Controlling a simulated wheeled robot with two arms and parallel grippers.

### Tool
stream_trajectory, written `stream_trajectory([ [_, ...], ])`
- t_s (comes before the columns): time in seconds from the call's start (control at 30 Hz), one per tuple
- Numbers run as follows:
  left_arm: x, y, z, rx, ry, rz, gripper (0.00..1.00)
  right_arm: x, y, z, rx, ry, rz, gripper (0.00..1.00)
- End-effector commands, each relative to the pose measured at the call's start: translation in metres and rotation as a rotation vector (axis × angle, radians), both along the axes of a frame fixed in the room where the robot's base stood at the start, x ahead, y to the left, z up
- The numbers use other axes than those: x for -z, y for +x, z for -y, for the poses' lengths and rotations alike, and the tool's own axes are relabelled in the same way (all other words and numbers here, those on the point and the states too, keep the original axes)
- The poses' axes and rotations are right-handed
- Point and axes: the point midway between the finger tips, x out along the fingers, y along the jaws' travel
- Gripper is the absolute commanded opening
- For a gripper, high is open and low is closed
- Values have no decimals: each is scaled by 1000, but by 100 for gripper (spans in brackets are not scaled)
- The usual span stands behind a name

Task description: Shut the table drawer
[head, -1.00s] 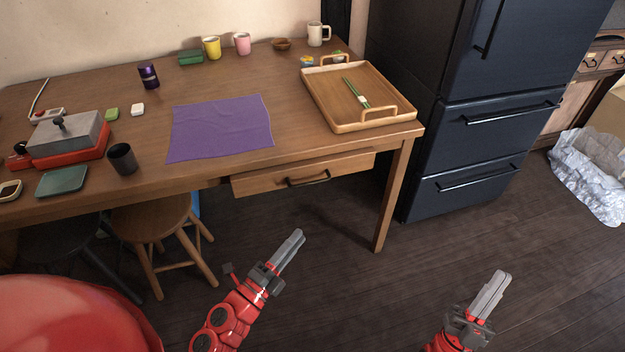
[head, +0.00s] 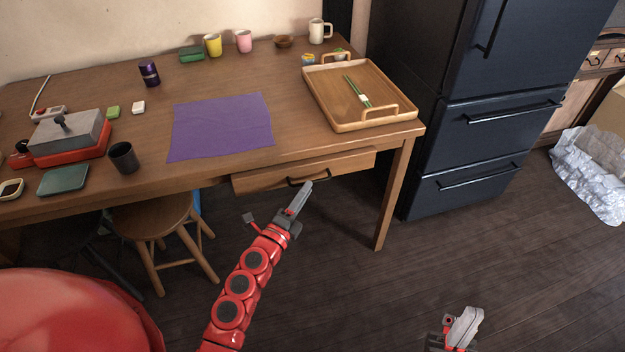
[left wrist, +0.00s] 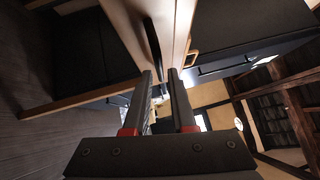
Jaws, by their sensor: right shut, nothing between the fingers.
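The wooden table (head: 315,138) has one drawer (head: 265,177) under its front edge. The drawer front stands a little out from the table, and its dark handle (head: 296,181) is partly covered by my left gripper. My left gripper (head: 304,190) is at the drawer front, close to the handle. My right gripper (head: 470,318) is shut and empty, low over the floor, far from the drawer.
A tray (head: 345,125) and a purple cloth (head: 222,127) lie on the table above the drawer. A stool (head: 155,215) stands left of the drawer, and the table leg (head: 393,195) and dark fridge (head: 475,150) stand right. The floor in front is clear.

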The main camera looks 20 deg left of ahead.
Motion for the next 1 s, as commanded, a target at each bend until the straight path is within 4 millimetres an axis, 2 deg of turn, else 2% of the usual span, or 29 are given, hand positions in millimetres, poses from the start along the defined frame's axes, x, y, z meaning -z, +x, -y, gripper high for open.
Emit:
stream_trajectory([
  [0.1, -4, 20, 5, 1, 1, 2, 24, -1, 0, 0, 0, 0, 0, 0],
  [0.23, -5, 34, 7, 0, -1, 0, 24, 0, 0, 0, 0, 0, -1, 0],
  [0.63, -5, 41, 9, 0, -1, -2, 24, 0, 0, 0, 0, 0, -1, 0],
  [0.77, -5, 41, 9, 1, -1, -1, 2, 0, 0, 0, 0, 1, -1, 0],
  [0.8, -5, 41, 9, 1, 0, -2, 0, 0, 0, 0, 0, 1, -1, 0],
  [1.0, -5, 41, 9, 0, -1, -1, 0, 0, 0, 0, 0, 1, -1, 0],
])
